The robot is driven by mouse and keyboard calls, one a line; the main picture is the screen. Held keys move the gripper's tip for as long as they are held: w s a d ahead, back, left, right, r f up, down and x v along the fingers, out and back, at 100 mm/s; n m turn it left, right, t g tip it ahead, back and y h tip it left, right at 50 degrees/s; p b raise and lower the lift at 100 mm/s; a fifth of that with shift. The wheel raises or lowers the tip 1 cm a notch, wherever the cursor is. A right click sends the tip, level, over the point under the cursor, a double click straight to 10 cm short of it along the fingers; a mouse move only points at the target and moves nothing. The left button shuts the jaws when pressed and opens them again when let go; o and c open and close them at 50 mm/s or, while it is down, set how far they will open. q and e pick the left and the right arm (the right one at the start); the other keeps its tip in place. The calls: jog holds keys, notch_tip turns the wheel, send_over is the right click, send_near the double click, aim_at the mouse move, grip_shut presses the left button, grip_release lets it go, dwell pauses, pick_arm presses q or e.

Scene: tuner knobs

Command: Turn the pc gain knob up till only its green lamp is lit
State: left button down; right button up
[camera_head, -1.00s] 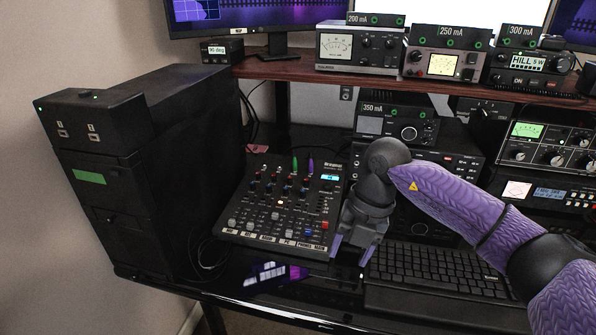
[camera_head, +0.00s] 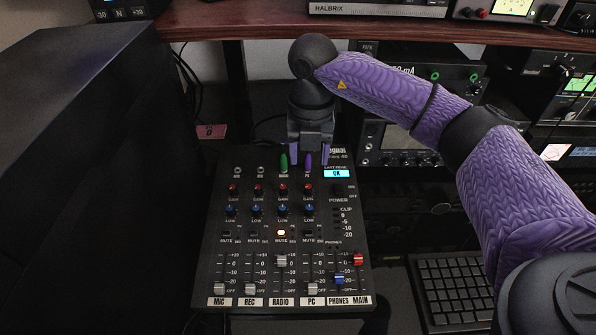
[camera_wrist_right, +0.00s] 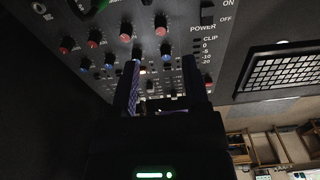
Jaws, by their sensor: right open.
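The black mixer (camera_head: 215,255) lies on the desk, its channels marked MIC, REC, RADIO and PC. The pc gain knob (camera_head: 308,188) is the rightmost red knob; it also shows in the right wrist view (camera_wrist_right: 160,25), with a blue knob (camera_wrist_right: 165,49) below it. My right gripper (camera_head: 311,157) is open and empty over the mixer's back edge, pointing down. In the wrist view its two fingers (camera_wrist_right: 162,68) are apart. I cannot make out a lit green lamp for PC. My left gripper is not in view.
A large black case (camera_head: 90,170) is at the left. A keyboard (camera_head: 455,290) lies at the right. A wooden shelf (camera_head: 240,22) crosses the back.

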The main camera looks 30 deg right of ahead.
aim_at(308, 187)
notch_tip(308, 187, down, 7)
jog(key=shift+s+r+b, duration=0.1)
jog(key=shift+r+b, duration=0.1)
jog(key=shift+b, duration=0.9)
jog(key=shift+f, duration=0.55)
jog(key=shift+c, duration=0.3)
jog(key=c, duration=0.7)
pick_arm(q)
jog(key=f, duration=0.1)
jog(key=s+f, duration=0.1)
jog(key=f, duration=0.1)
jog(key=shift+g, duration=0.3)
pick_arm(e)
grip_shut()
